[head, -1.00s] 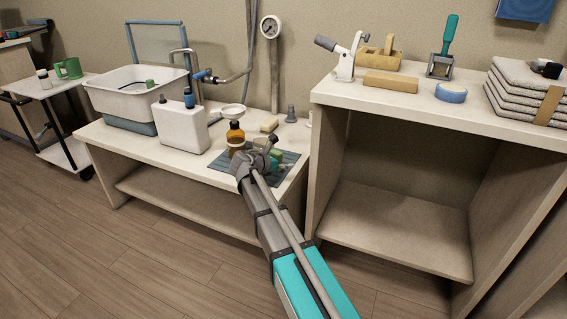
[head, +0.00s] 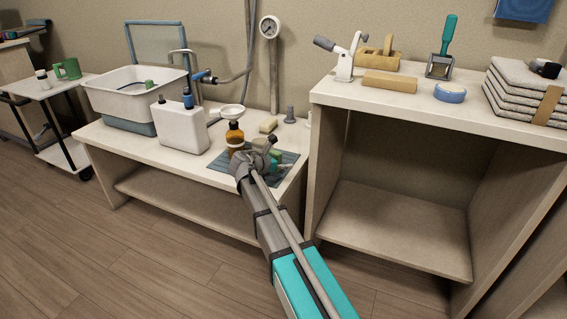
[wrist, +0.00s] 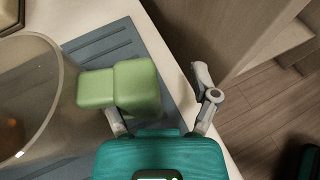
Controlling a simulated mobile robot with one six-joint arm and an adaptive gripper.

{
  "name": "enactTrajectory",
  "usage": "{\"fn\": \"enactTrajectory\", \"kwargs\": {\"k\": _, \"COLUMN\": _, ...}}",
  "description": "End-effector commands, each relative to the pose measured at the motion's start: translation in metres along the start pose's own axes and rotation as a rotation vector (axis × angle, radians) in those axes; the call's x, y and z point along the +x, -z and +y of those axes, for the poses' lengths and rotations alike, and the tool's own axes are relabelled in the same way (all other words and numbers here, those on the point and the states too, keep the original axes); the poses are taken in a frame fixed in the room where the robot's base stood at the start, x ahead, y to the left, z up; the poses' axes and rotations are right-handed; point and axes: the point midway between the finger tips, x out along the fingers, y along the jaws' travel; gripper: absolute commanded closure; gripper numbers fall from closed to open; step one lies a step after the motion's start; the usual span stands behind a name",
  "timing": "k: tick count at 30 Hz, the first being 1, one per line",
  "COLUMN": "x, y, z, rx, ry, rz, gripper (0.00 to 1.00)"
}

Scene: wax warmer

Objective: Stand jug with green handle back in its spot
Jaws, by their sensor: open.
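The jug with the green handle stands on a blue-grey ribbed mat (head: 283,172). In the wrist view its see-through grey body (wrist: 35,100) fills the left side, and its blocky green handle (wrist: 122,86) points right. In the head view my arm mostly hides the jug; a bit of green (head: 275,155) shows beside my gripper (head: 260,158). In the wrist view my gripper (wrist: 162,98) is open. I see no grip on the handle.
A brown bottle (head: 235,138) stands close left of my gripper. A taller shelf unit (head: 318,150) stands close on the right.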

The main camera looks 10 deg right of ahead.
Motion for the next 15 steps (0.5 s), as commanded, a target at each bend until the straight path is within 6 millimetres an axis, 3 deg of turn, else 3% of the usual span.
{"fn": "enactTrajectory", "kwargs": {"k": 15, "x": -0.0002, "y": 0.0001, "z": -0.0001, "rx": 0.0, "ry": 0.0, "rz": 0.0, "gripper": 0.24}}
